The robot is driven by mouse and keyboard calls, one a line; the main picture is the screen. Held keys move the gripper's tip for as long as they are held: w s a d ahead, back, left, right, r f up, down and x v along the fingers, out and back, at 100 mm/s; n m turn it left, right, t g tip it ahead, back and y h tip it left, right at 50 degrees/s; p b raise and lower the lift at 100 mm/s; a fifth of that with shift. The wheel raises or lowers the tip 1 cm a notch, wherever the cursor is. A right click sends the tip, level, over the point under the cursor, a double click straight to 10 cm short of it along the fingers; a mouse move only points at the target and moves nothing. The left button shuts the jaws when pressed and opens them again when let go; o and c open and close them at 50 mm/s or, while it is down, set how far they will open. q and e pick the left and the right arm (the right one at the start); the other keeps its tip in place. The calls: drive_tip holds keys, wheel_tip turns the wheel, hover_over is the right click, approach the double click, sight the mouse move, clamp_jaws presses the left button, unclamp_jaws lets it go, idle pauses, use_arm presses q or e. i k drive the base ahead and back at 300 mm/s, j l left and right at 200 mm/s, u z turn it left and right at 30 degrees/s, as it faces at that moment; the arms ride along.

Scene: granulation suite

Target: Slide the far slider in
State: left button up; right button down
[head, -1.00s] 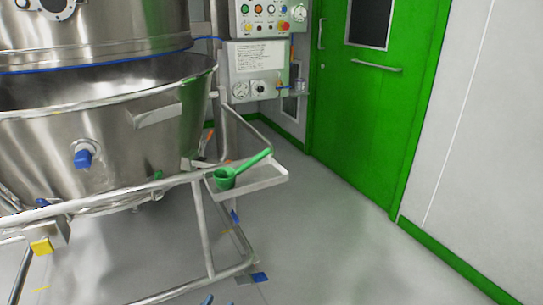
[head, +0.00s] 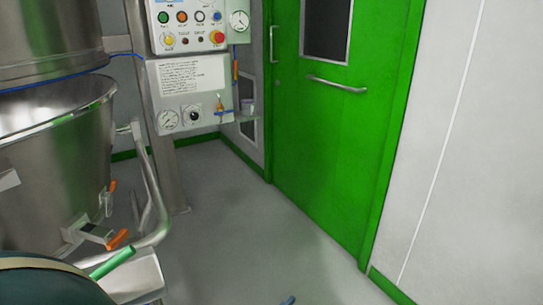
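In the head view, a grey metal slider with an orange handle (head: 117,239) sticks out low on the right side of the steel bowl (head: 50,150). A second orange handle (head: 112,186) shows a little higher and farther back on the bowl's side. I cannot tell how far either one is slid out. Neither of my grippers can be made out in this view. A dark rounded shape covers the lower left corner and hides part of the bowl's stand.
A tubular frame (head: 152,185) curves beside the bowl. A control panel (head: 188,25) stands behind.

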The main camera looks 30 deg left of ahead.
sight(116, 239)
drive_tip(key=i+u, duration=0.7)
drive_tip(key=u, duration=0.15)
drive_tip(key=i+l+u, duration=0.25)
drive_tip(key=u, duration=0.2)
drive_tip(key=i+l+u, duration=0.1)
drive_tip(key=i+u, duration=0.15)
drive_tip(key=u, duration=0.25)
drive_tip(key=i+l+u, duration=0.15)
drive_tip(key=u, duration=0.35)
drive_tip(key=i+l+u, duration=0.25)
drive_tip(key=u, duration=0.25)
drive_tip(key=i+l+u, duration=0.15)
drive_tip(key=l+u, duration=0.15)
drive_tip(key=i+l+u, duration=0.15)
drive_tip(key=l+u, duration=0.4)
drive_tip(key=l, duration=0.2)
drive_tip(key=i+l+u, duration=0.1)
drive_tip(key=l+u, duration=0.2)
drive_tip(key=l, duration=0.1)
